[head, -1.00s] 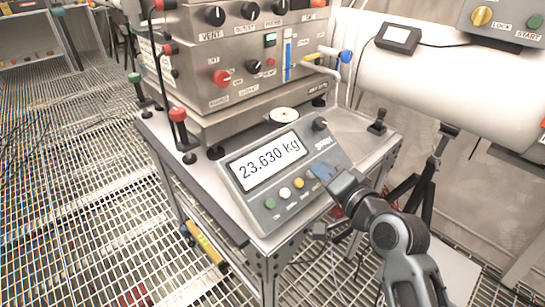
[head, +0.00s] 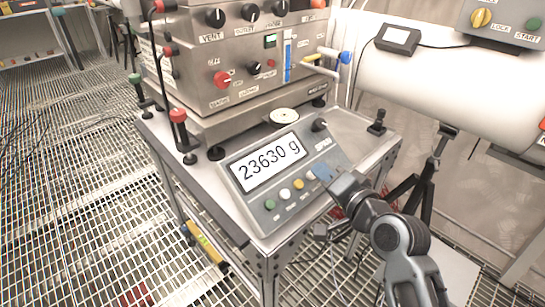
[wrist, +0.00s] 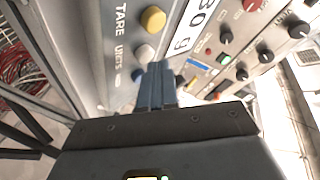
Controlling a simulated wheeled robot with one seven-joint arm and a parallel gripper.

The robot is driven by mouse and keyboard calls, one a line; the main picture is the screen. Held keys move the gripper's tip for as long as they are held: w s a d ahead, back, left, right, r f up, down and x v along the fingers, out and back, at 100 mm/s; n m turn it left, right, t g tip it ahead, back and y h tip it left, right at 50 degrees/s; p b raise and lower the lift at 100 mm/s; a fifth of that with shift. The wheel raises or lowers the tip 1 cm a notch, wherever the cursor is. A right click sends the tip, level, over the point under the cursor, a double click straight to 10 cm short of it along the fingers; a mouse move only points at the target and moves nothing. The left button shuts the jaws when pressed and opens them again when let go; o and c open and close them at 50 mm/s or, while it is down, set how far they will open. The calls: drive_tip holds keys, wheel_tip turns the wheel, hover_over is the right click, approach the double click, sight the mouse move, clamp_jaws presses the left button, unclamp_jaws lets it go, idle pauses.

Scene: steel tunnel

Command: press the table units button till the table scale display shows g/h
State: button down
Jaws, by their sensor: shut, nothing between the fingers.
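A row of buttons runs along the console below the display. In the wrist view, a pale button (wrist: 144,52) sits beside the "UNITS" label, below the yellow button (wrist: 153,18) beside "TARE". My gripper (head: 319,171) is shut and empty, its bluish fingertips at the right end of the button row. In the wrist view the fingertips (wrist: 157,66) are close beside the pale button; I cannot tell whether they touch it.
A green button (head: 269,204) and a white button (head: 284,194) are left of the yellow one. Behind is a steel control panel (head: 245,70). A red-topped lever (head: 179,120) stands to the left.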

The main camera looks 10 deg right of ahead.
drive_tip(key=shift+r, duration=0.1)
drive_tip(key=s+r+p, duration=0.1)
drive_tip(key=s+d+r+p, duration=0.1)
drive_tip(key=r, duration=0.1)
drive_tip(key=d+r+p, duration=0.1)
drive_tip(key=p, duration=0.1)
drive_tip(key=shift+s+r, duration=0.35)
drive_tip(key=shift+s, duration=0.05)
idle(0.5)
